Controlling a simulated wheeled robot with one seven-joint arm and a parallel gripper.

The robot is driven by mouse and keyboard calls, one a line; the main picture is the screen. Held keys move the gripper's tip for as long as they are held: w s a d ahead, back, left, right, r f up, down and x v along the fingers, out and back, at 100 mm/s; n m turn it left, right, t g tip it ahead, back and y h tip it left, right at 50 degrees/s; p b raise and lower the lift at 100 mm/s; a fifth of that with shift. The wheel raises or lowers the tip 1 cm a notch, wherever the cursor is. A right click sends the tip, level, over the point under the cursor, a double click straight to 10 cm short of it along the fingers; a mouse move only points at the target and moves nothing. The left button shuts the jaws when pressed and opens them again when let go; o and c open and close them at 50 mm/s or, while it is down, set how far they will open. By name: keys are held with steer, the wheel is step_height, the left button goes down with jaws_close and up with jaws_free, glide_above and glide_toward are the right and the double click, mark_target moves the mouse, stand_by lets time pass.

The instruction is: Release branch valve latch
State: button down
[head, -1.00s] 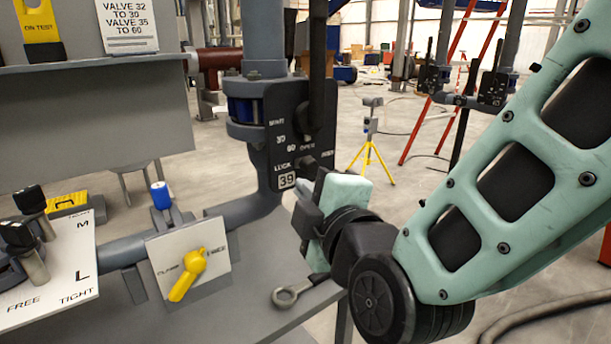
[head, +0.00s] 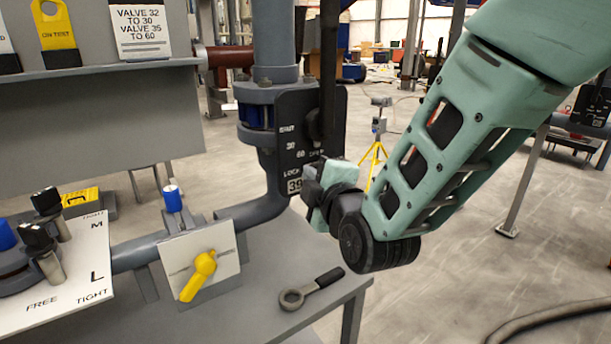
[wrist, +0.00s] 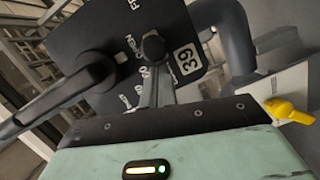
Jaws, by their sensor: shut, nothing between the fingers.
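The branch valve has a black plate (head: 296,128) marked with position words and the number 39; the plate shows close up in the wrist view (wrist: 190,18). A long black lever (head: 329,80) rises from its pivot; in the wrist view the lever (wrist: 60,98) runs down to the left. A round black latch knob (wrist: 153,46) sits on the plate beside the number. My gripper (wrist: 156,88) is shut, its narrow fingers pointing at the knob; whether they touch it I cannot tell. In the head view, my wrist hides the knob and the fingertips.
A yellow handle (head: 199,275) on a pale plate stands to the left, below a blue-capped stub (head: 173,198). A ring wrench (head: 311,289) lies on the grey bench (head: 262,318). A yellow tripod (head: 374,160) stands behind my arm. Open floor lies to the right.

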steer(key=shift+w+d+b, duration=0.25)
steer(key=shift+w+d, duration=0.25)
steer(key=shift+d, duration=0.2)
steer(key=shift+w+d+b, duration=0.2)
steer(key=shift+w+d, duration=0.25)
steer(key=shift+d, duration=0.25)
